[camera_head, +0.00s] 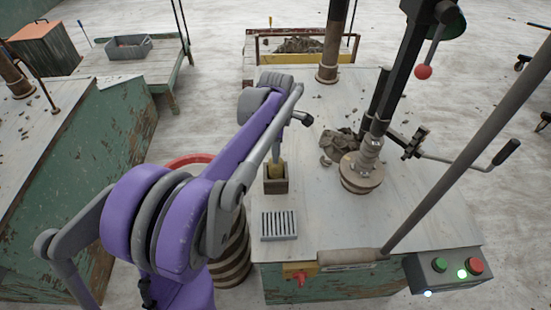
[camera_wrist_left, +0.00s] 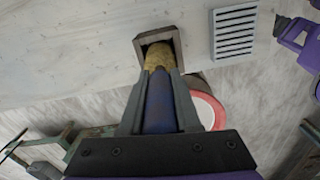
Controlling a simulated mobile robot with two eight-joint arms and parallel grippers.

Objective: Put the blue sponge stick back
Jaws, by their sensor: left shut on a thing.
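The blue sponge stick (camera_wrist_left: 159,100) has a blue handle and a yellow-brown sponge end (camera_wrist_left: 158,56). My left gripper (camera_wrist_left: 158,85) is shut on its handle. The sponge end points into the opening of a small square brown holder (camera_wrist_left: 139,47). In the head view the sponge (camera_head: 276,170) shows at the mouth of the holder (camera_head: 276,186), which stands on the table. How deep it sits is hidden. My left gripper in the head view is mostly hidden behind its own arm. A purple part of mine shows at the right of the left wrist view; its jaws are unclear.
A grey slotted grate (camera_head: 279,225) lies in front of the holder. A press (camera_head: 362,170) with a lever and a grey clay lump (camera_head: 342,145) stand to the right. A red-rimmed barrel (camera_head: 190,160) is beside the table. The table (camera_head: 320,215) is bare between holder and press.

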